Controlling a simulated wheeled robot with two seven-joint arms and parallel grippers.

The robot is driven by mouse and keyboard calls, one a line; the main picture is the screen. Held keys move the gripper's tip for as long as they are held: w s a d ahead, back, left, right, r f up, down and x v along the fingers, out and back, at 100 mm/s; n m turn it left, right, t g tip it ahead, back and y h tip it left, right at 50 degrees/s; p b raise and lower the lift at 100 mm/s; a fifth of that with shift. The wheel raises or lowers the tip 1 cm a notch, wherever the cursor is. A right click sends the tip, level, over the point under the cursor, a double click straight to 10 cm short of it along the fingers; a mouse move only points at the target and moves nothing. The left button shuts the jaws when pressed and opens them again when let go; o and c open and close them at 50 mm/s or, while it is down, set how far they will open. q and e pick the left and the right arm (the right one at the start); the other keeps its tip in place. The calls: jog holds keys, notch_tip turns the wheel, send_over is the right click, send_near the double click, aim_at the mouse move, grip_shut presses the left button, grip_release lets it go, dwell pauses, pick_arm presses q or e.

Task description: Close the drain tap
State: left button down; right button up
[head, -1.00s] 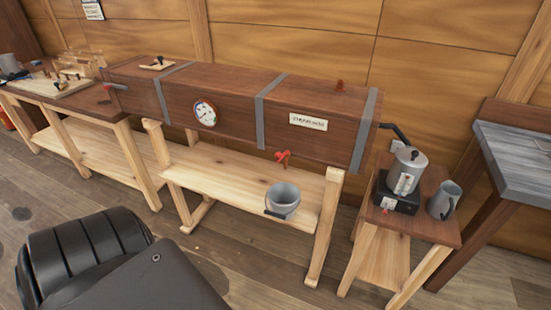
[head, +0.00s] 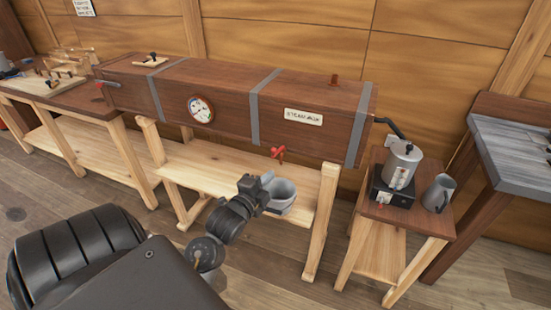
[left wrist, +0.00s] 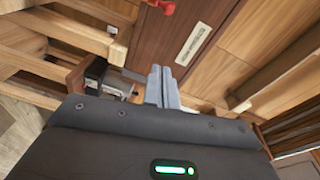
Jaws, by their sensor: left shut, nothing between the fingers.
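The red drain tap (head: 278,153) is on the lower front edge of the long brown steam box (head: 225,92). Part of it shows at the top edge of the left wrist view (left wrist: 163,5). My left gripper (head: 263,181) is below and slightly left of the tap in the head view, apart from it. Its two grey fingers are together and empty in the left wrist view (left wrist: 161,84). The gripper partly covers a grey bucket (head: 287,203) standing on the shelf below the tap. My right gripper is not in view.
The wooden stand's shelf (head: 210,172) runs under the box. A small table (head: 432,217) at the right holds a metal kettle (head: 404,162) on a dark burner and a grey jug (head: 438,193). A workbench (head: 60,93) stands at the left.

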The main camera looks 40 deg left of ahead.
pick_arm(q)
jog(key=w+a+f+p, duration=0.1)
jog(key=w+a+p, duration=0.3)
jog(key=w, duration=0.6)
jog(key=shift+a+f, duration=0.25)
jog(key=shift+a, duration=0.65)
